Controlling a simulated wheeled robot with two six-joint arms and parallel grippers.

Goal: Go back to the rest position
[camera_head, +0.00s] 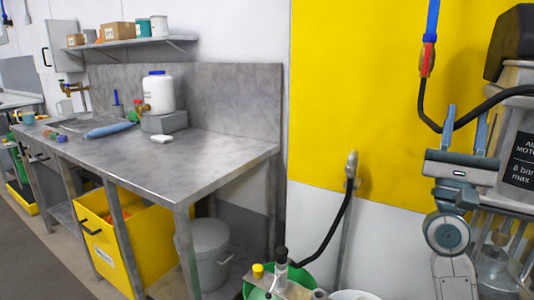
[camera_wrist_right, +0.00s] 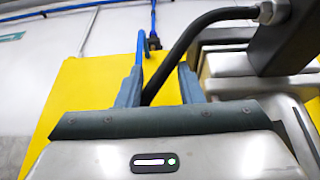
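My right gripper (camera_head: 465,115) is raised at the right of the head view, fingers pointing up. Its two blue-grey fingers stand apart with no object gripped between them. The right wrist view also shows the open right gripper (camera_wrist_right: 158,75). A black hose (camera_head: 425,112) passes across the finger gap; whether it touches the fingers cannot be told. The hose also shows in the right wrist view (camera_wrist_right: 205,22). My left gripper is in neither view.
An air motor unit (camera_head: 522,130) stands close at the right. A red valve (camera_head: 427,60) hangs from a blue line. A steel workbench (camera_head: 215,165) holds a white jug (camera_head: 158,92). Below are a yellow bin (camera_head: 135,245), a grey bucket (camera_head: 205,255) and a green tub (camera_head: 300,278).

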